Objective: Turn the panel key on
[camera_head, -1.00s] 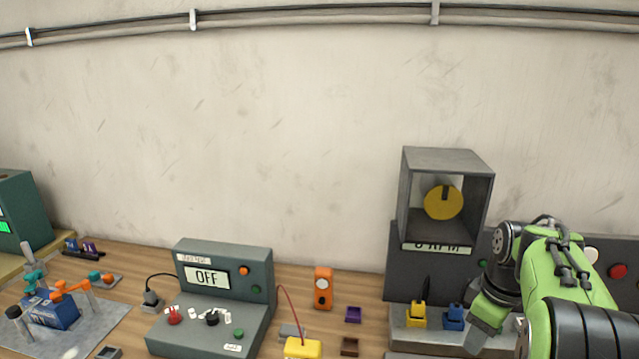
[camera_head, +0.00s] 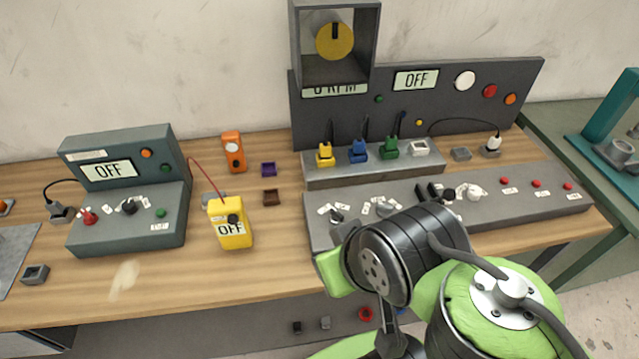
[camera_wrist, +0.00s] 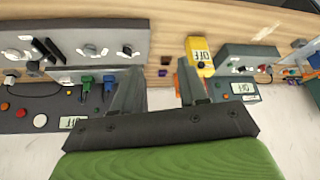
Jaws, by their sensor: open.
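The grey control panel (camera_head: 520,198) lies along the table at the right, with several small knobs and red buttons. Its left knob (camera_head: 337,215) and middle knob (camera_head: 385,208) sit among white labels. Black levers and a silver switch (camera_head: 472,191) are farther right. I cannot tell which of these is the key. The panel also shows at upper left in the wrist view (camera_wrist: 75,30). The upright board's display (camera_head: 416,80) reads OFF. My gripper (camera_wrist: 155,85) is open and empty, its fingers spread over the table beside the panel. My arm hides its fingertips in the head view.
A yellow meter reading OFF (camera_head: 231,223) and a grey-green console reading OFF (camera_head: 125,190) stand left of the panel. Yellow, blue and green plugs (camera_head: 358,151) stand behind it. An orange device (camera_head: 234,152) is at the back. The front left of the table is mostly clear.

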